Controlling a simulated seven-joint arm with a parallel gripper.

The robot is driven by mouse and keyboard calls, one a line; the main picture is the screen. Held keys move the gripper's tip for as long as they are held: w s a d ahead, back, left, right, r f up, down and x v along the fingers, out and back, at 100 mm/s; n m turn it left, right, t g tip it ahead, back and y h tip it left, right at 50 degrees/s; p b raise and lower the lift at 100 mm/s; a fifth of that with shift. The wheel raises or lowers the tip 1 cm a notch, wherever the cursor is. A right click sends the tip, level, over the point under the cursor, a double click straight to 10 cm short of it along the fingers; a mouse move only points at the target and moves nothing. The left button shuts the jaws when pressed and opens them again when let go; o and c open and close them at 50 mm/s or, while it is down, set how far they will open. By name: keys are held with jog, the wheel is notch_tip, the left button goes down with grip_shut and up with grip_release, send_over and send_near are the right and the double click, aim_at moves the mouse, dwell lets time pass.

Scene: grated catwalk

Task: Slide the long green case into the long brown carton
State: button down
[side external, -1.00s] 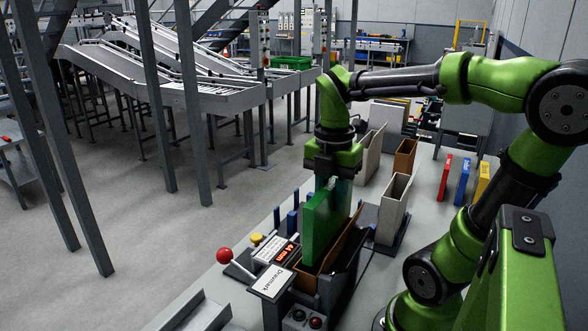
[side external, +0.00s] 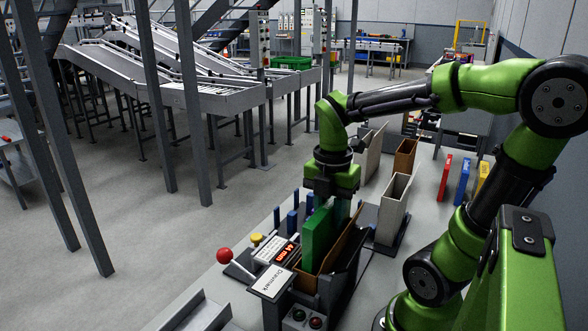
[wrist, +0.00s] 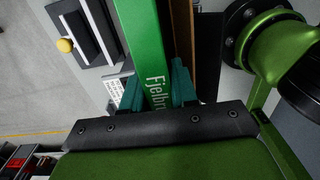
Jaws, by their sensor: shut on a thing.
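The long green case (side external: 317,240) stands upright, its lower part down between the walls of the long brown carton (side external: 346,243). How deep it sits is hard to tell. My gripper (side external: 329,203) is above and shut on the case's upper part. In the wrist view, the teal fingers of my gripper (wrist: 157,88) press on both sides of the green case (wrist: 139,35), which shows white lettering. The brown carton (wrist: 184,45) shows there as a wall strip just right of the case.
A dark holder surrounds the carton. A lever with a red knob (side external: 224,255), a yellow button (side external: 257,239) and a red-digit display (side external: 287,253) stand left. A grey open carton (side external: 393,210) and red (side external: 444,178), blue (side external: 462,183) and yellow (side external: 482,181) cases stand right.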

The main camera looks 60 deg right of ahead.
aim_at(331, 201)
jog(key=shift+f, duration=1.7)
jog(key=c, duration=0.9)
grip_release()
jog(key=shift+o, duration=0.6)
jog(key=shift+s+f, duration=0.15)
jog(key=shift+r, duration=3.6)
